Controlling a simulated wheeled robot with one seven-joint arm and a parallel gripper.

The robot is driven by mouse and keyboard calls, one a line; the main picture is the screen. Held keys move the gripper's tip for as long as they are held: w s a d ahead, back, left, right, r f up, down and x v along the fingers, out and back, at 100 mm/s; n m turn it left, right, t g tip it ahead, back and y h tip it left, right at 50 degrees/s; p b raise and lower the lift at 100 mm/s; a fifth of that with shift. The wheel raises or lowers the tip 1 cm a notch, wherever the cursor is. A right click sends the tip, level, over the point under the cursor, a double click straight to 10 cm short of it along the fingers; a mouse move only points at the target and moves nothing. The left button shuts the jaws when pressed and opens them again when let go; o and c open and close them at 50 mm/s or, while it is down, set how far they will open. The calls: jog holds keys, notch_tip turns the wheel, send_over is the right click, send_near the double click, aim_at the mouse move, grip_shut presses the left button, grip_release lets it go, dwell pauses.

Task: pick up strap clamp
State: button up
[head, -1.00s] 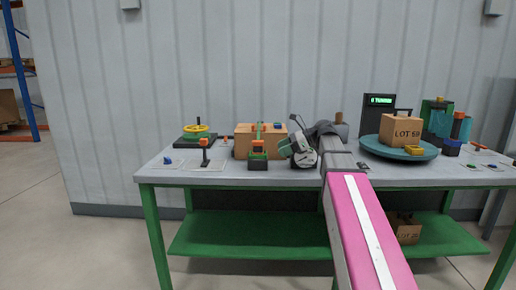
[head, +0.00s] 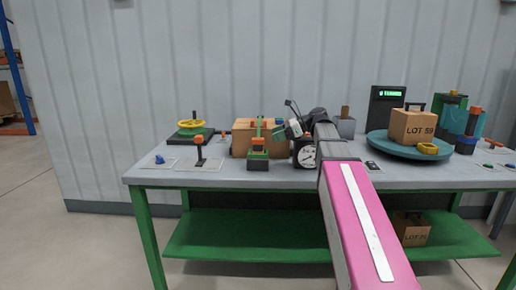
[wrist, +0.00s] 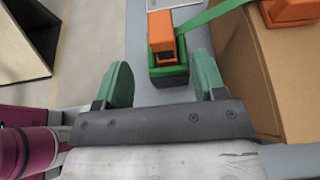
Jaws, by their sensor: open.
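What looks like the strap clamp is a green block with an orange lever (head: 258,155), in front of a cardboard box (head: 240,140) on the bench. A green strap (wrist: 213,16) runs from it toward the box, where another orange part (wrist: 290,12) sits. In the wrist view the clamp (wrist: 160,35) shows beyond and between the two green fingers of my gripper (wrist: 163,62). My gripper is open and empty. In the head view my gripper (head: 294,129) is right of the clamp, above the bench. Whether the fingers touch anything is not clear; nothing is between them.
A dial gauge (head: 306,154) stands beside the box, partly behind my arm. A yellow handwheel (head: 192,124) and an orange-topped lever (head: 199,148) stand left. A blue turntable (head: 380,146) carrying a carton (head: 412,126) is at right. The bench's front strip (head: 230,178) is clear.

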aim_at(260, 139)
jog(key=shift+r+x, duration=0.15)
jog(key=shift+x, duration=1.85)
jog(key=shift+r+x, duration=0.15)
jog(key=shift+x, duration=1.85)
jog(key=shift+w+a, duration=0.15)
jog(key=c, duration=1.1)
